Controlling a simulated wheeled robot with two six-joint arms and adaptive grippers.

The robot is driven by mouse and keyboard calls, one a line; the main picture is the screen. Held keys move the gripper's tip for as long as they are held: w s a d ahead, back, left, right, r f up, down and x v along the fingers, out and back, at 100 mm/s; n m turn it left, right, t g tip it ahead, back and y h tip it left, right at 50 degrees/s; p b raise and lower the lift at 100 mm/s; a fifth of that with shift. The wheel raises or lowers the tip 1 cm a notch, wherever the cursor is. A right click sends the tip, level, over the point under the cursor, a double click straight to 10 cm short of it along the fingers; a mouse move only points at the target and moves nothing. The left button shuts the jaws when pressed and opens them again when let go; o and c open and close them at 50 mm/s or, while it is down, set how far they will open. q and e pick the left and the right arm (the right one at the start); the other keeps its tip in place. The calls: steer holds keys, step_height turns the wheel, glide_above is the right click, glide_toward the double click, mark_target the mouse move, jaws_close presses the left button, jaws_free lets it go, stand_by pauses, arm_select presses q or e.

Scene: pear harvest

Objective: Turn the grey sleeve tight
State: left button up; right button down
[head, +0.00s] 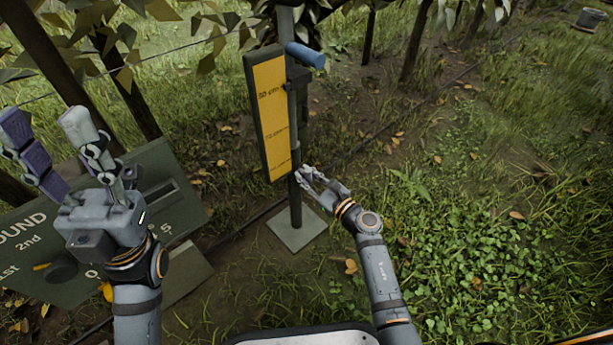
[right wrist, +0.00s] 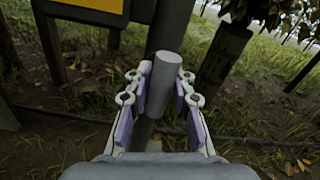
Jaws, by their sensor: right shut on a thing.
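The grey sleeve (right wrist: 164,72) is a short plain cylinder between the fingers of my right gripper (right wrist: 162,90) in the right wrist view, in front of the grey post (right wrist: 172,25). The right gripper (head: 308,178) is shut on it, with purple pads on either side. In the head view it is low beside the post (head: 295,205), below and right of the yellow panel (head: 270,115); the sleeve is hard to make out there. My left gripper (head: 45,125) is open and empty at the left, its fingers pointing up, away from the post.
A blue handle (head: 306,55) sticks out from the upper post. The post stands on a square base plate (head: 297,231). A green lettered board (head: 180,205) lies behind my left gripper. A dark line crosses the ground.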

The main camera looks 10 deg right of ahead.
steer(key=c, duration=1.1)
jaws_free()
steer(key=shift+c, duration=0.2)
steer(key=shift+s, duration=0.1)
steer(key=shift+s+d, duration=0.3)
steer(key=v, duration=1.1)
